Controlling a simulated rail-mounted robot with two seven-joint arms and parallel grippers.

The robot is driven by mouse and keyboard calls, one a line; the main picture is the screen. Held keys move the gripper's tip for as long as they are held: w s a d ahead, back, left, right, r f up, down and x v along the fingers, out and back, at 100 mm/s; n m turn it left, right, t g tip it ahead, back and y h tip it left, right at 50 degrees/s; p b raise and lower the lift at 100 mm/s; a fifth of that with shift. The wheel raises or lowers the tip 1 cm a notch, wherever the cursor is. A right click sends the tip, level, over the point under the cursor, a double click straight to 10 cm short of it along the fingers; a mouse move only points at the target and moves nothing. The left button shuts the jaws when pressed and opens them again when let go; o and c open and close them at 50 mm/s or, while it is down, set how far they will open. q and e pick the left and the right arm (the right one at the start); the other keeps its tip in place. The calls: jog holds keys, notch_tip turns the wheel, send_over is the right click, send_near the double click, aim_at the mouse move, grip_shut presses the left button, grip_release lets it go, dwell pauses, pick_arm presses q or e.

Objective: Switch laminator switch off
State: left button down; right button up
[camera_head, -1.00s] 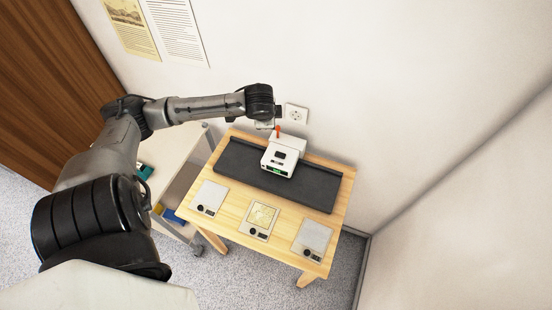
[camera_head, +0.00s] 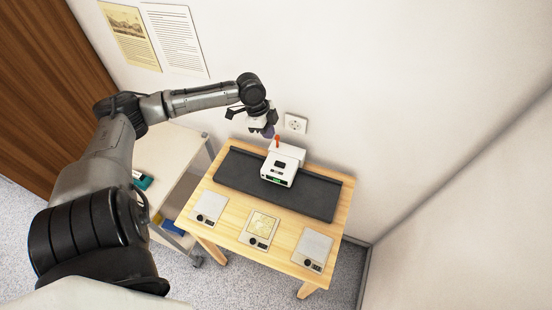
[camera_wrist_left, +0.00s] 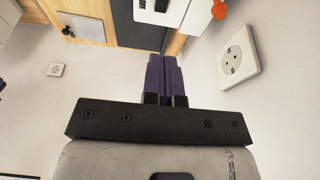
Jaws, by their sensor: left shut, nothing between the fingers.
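A white boxy device (camera_head: 283,165) stands on the dark grey strip of the table, with a small green display on its front. A red lever (camera_head: 277,141) sticks up at its rear left; its rounded red end also shows at the top of the left wrist view (camera_wrist_left: 219,10). Which part is the laminator's switch is not marked clearly. My left gripper (camera_head: 268,131) hangs by the wall, just behind and left of the lever and apart from it. Its purple fingers (camera_wrist_left: 165,62) are shut and empty. My right gripper is not in view.
A wall socket (camera_head: 296,123) is close to the right of my left gripper. The dark strip (camera_head: 320,195) lies across the wooden table (camera_head: 225,232), with several small plates along the front. A pale cart (camera_head: 165,150) stands to the left.

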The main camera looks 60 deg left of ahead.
pick_arm(q)
jog(key=shift+f, duration=0.1)
jog(key=b, duration=0.2)
send_near(278, 164)
jog(key=x, duration=0.5)
jog(key=shift+w+d+f, duration=0.2)
jog(key=shift+f, duration=0.85)
